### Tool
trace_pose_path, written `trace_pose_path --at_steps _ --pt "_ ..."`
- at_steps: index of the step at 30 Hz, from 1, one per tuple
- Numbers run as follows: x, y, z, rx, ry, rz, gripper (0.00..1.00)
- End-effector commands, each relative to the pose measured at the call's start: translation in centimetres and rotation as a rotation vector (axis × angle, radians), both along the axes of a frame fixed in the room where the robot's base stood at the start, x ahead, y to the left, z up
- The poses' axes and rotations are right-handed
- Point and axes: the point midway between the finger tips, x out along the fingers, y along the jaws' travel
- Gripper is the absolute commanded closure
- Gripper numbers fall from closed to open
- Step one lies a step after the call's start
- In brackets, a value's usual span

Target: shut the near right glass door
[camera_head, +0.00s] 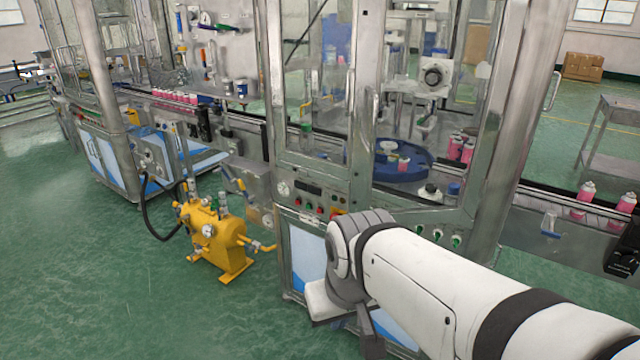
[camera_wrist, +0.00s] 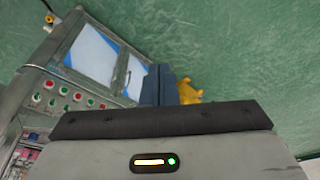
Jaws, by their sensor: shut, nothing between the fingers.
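The glass-walled machine cabin stands in the middle of the head view. Its right front glass door (camera_head: 412,100) has a metal frame and an upright handle (camera_head: 375,122). It looks close to in line with the cabin front, but I cannot tell whether a gap remains. The left front glass door (camera_head: 310,100) is beside it. My arm reaches in from the lower right, in front of the cabin's lower panel, and hides my gripper's fingertips there. In the wrist view my gripper (camera_wrist: 158,84) is shut and empty, pointing at the lower cabinet and floor, with no door handle between its fingers.
A yellow pump unit (camera_head: 216,238) stands on the green floor left of the cabin. A control panel with buttons (camera_head: 318,203) sits below the glass. A conveyor with pink cans (camera_head: 585,198) runs out to the right. A metal table (camera_head: 612,145) stands behind. Floor at left front is clear.

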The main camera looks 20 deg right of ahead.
Motion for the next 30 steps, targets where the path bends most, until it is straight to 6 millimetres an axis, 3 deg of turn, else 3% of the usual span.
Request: trace_pose_path --at_steps 4,8,14,18,24,30 --pt "2.9 -0.5 0.6 0.003 -0.003 0.107 1.00" --pt "7.6 -2.4 1.9 0.006 -0.032 0.276 1.00" --pt "15.6 -7.4 3.7 -0.020 -0.140 0.592 1.00" --pt "20.4 -12.2 4.5 -0.077 -0.247 0.808 1.00" --pt "24.6 -18.2 5.3 -0.190 -0.379 1.038 1.00" --pt "26.1 -20.9 5.6 -0.258 -0.438 1.142 1.00"
